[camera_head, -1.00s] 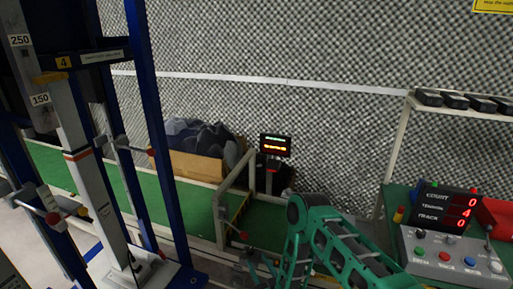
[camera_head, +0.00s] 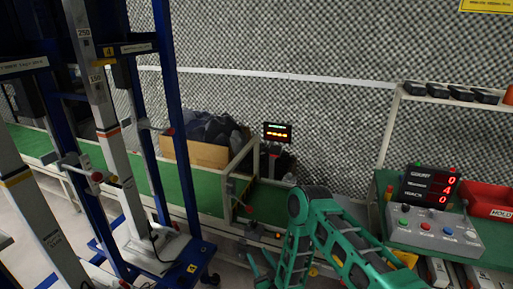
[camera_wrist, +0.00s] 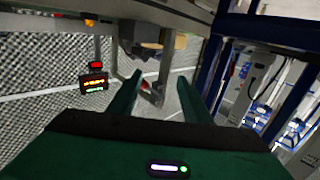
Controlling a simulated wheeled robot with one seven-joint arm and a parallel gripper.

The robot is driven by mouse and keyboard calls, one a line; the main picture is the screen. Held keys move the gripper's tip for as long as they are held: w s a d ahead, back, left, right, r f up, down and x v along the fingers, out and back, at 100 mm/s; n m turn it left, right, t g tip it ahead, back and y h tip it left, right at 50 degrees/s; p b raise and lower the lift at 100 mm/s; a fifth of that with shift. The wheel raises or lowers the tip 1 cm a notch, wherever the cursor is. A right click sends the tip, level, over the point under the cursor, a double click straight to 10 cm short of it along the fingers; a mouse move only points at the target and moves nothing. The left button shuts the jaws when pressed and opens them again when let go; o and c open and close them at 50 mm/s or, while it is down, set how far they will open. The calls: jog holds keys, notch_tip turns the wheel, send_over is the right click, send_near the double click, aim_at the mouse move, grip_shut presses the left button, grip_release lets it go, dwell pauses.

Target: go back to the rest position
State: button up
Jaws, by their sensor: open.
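My green arm reaches from the lower right of the head view to my gripper (camera_head: 262,268), low in the middle over the floor. In the wrist view the two green fingers of my gripper (camera_wrist: 158,92) stand apart with nothing between them. No object is held. A frame rail and a small red part show beyond the fingers, apart from them.
A blue-posted rig (camera_head: 178,130) with grey columns stands at left. A green bench (camera_head: 65,150) runs along the foam wall with a railing and a lit display (camera_head: 277,132). At right are a control box (camera_head: 430,228), a counter display (camera_head: 428,188) and a red bin (camera_head: 488,200).

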jog(key=w+d+r+m+g+h, duration=0.2)
jog(key=w+d+r+h, duration=0.3)
jog(key=w+d+r, duration=0.75)
jog(key=s+d+r+m+g+h, duration=0.1)
jog(key=s+d+r+g+h, duration=0.15)
jog(key=d+r, duration=0.6)
jog(key=s+d+r+m+g+h, duration=0.2)
jog(key=s+d+r, duration=0.25)
jog(key=d, duration=0.75)
jog(key=s+d+r+m+g, duration=0.25)
jog(key=s+d+r, duration=0.3)
jog(key=s, duration=0.45)
jog(key=s+d+r+m+g, duration=0.1)
jog(key=s+d+r+g, duration=0.2)
jog(key=s+d+r, duration=0.5)
jog(key=s+a+r+m+g+y, duration=0.1)
jog(key=s+a+g, duration=0.1)
jog(key=s, duration=1.2)
jog(key=s+a+r+m+g+y, duration=0.1)
jog(key=s+a, duration=0.3)
jog(key=s, duration=1)
jog(key=shift+a+r+m+g, duration=0.2)
jog(key=shift+r+m+g, duration=0.25)
jog(key=shift+r+g, duration=0.25)
